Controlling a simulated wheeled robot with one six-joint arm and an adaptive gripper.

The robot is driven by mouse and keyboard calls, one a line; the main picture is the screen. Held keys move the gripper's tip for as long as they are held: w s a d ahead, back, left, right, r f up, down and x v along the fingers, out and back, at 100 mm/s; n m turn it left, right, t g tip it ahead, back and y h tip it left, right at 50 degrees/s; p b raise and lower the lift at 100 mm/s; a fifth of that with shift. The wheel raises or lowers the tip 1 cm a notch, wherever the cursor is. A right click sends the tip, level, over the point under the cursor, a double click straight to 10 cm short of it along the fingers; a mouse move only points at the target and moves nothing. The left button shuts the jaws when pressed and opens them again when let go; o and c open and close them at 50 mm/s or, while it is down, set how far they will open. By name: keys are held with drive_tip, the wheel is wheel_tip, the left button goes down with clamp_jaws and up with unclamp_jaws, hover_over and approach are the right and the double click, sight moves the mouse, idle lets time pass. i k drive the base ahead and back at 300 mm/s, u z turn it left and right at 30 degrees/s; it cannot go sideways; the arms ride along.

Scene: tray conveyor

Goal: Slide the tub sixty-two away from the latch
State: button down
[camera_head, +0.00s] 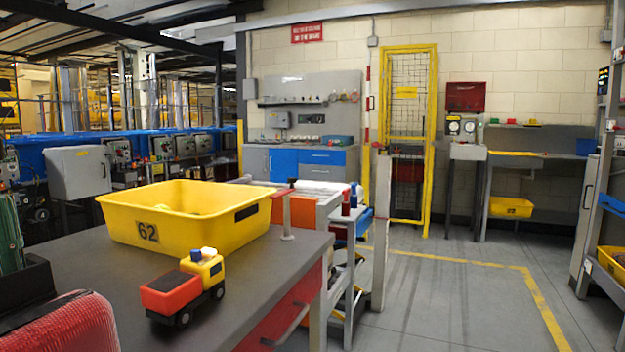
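The yellow tub marked 62 (148,233) stands upright on a grey-topped table (256,292) at the left. Something yellow shows inside it, but the front wall hides most of its contents. A thin pale post (288,222) with a dark top stands at the table's right edge, close beside the tub's right end. It may be the latch; I cannot tell whether it touches the tub. My gripper is not in view.
A toy truck (185,287) with a red bed and yellow cab stands in front of the tub. A ribbed red object (65,325) and a dark box (25,285) fill the table's left front. A trolley (335,215) stands beyond the right edge.

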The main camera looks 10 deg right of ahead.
sight(232, 216)
drive_tip(key=z, duration=0.8)
drive_tip(key=i, duration=0.85)
drive_tip(key=u, duration=2.5)
